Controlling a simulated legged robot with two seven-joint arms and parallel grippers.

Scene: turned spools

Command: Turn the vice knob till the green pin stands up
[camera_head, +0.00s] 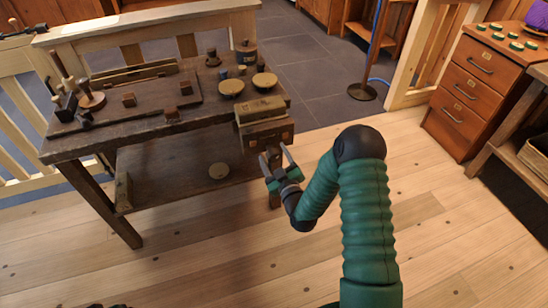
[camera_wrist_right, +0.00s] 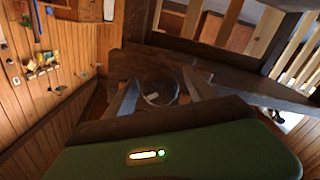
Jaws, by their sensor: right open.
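The wooden vice (camera_head: 263,128) is at the right front corner of the dark workbench. My right gripper (camera_head: 275,152) is just in front of and below the vice, its two fingers spread apart. In the right wrist view, the open fingers (camera_wrist_right: 160,88) stand on either side of a round dark knob (camera_wrist_right: 165,83). I cannot tell whether they touch it. A small pale mark (camera_wrist_right: 152,98) shows on the knob; I cannot tell if it is the green pin. No green pin is clear in the head view. My left gripper is not in view.
The workbench (camera_head: 140,128) holds small wooden blocks, several turned pieces and two round yellowish discs (camera_head: 231,87). A drawer cabinet (camera_head: 470,95) stands at right. The plank floor (camera_head: 440,220) is clear.

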